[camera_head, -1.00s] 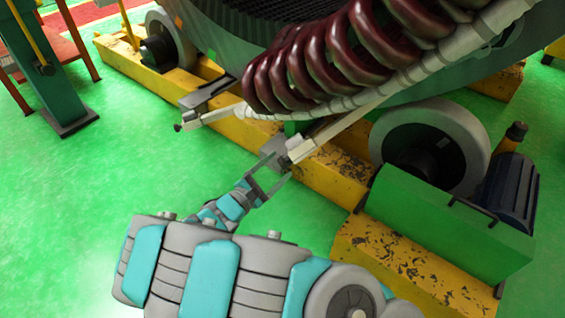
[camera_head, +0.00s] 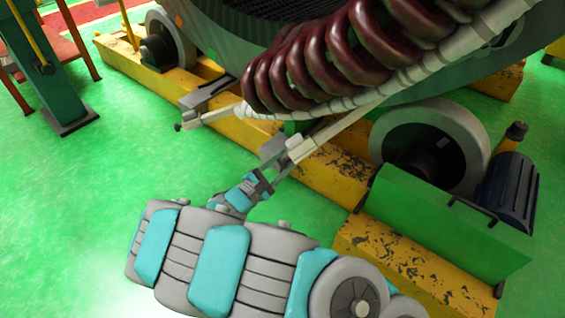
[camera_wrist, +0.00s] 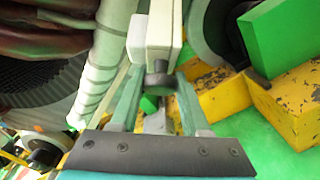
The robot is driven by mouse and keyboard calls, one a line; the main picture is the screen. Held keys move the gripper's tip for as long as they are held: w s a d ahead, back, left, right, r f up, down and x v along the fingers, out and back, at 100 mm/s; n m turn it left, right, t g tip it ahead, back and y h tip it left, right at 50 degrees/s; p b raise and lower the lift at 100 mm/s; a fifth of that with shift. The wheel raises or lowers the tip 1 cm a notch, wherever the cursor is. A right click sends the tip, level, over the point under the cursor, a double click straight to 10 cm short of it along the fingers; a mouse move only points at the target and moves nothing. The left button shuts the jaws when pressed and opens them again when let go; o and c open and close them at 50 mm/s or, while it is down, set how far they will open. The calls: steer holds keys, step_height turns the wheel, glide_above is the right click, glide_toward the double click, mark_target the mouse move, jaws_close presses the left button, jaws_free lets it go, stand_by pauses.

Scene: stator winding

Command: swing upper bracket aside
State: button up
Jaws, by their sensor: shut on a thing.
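The upper bracket is the pale bar (camera_head: 335,127) with a grey plate (camera_head: 272,150) at its lower end, beside the wrapped coil. In the wrist view the pale bar (camera_wrist: 152,35) runs down between my fingers and carries a dark round knob (camera_wrist: 158,78) at its end. My gripper (camera_head: 278,168) is shut on the bracket's end; it also shows in the wrist view (camera_wrist: 153,90). The exact contact of the fingers is partly hidden. A second bracket (camera_head: 208,93) with a pale arm sits further left.
Dark red coils (camera_head: 325,60) and the stator ring (camera_head: 225,40) lie right behind the bracket. A yellow beam (camera_head: 330,170), grey rollers (camera_head: 425,135), a green box (camera_head: 440,220) and a blue motor (camera_head: 512,190) stand to the right.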

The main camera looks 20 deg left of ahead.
jaws_close()
stand_by(0.8)
